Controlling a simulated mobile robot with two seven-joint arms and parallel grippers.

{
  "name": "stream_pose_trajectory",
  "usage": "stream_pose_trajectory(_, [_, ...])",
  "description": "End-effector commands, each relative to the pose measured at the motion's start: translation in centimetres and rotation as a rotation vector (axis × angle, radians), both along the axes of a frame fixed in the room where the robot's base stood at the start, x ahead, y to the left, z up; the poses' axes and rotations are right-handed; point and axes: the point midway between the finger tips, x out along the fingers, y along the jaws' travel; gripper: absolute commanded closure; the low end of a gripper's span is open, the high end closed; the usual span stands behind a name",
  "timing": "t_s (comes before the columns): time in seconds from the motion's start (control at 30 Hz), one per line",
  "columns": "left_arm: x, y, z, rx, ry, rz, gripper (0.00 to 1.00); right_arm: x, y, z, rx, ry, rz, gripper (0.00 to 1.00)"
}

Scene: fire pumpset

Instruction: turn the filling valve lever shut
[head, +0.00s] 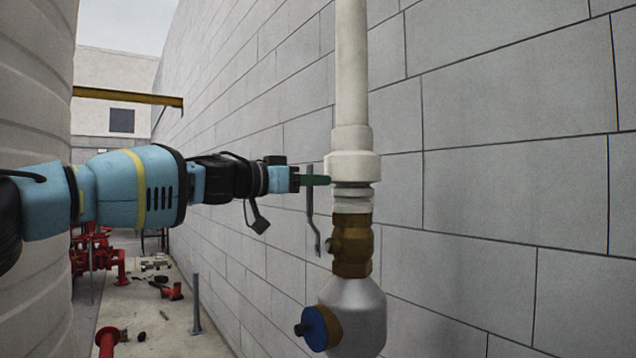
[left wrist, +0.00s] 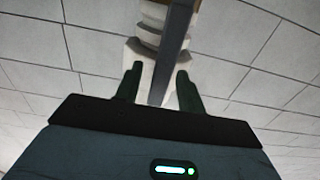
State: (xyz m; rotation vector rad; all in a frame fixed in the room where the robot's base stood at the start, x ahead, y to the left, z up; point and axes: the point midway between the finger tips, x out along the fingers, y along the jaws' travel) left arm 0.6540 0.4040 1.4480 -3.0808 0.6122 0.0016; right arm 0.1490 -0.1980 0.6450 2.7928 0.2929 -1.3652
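The filling valve is a brass body (head: 352,246) on a vertical pipe. Its grey lever (head: 311,218) runs roughly upright to the left of the brass body, bent near its lower end. A gap shows on the left; contact on the right cannot be told. My right gripper is not in view.
A white pipe (head: 351,70) rises above the valve, close to a grey block wall (head: 500,190). Below is a grey fitting with a blue cap (head: 316,328). A large ribbed tank (head: 35,110) stands left. Red pipework (head: 95,255) sits on the floor behind.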

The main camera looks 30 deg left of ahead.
Motion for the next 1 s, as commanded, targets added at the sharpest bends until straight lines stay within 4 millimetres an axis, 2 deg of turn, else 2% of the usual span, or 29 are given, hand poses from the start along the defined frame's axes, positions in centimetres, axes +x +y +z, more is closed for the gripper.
stream_pose_trajectory(0.2, [1.5,-0.6,0.0,0.000,0.000,0.000,0.61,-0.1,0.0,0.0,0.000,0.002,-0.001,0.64])
stream_pose_trajectory(0.53, [1.7,-0.7,0.0,-0.001,-0.001,-0.001,0.61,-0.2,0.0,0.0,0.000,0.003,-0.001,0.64])
stream_pose_trajectory(0.83, [1.7,-0.7,0.0,-0.001,-0.001,0.000,0.99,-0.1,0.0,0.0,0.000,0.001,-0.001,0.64])
stream_pose_trajectory(1.0, [1.7,-0.7,0.0,0.000,-0.001,0.000,1.00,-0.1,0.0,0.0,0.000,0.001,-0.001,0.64])
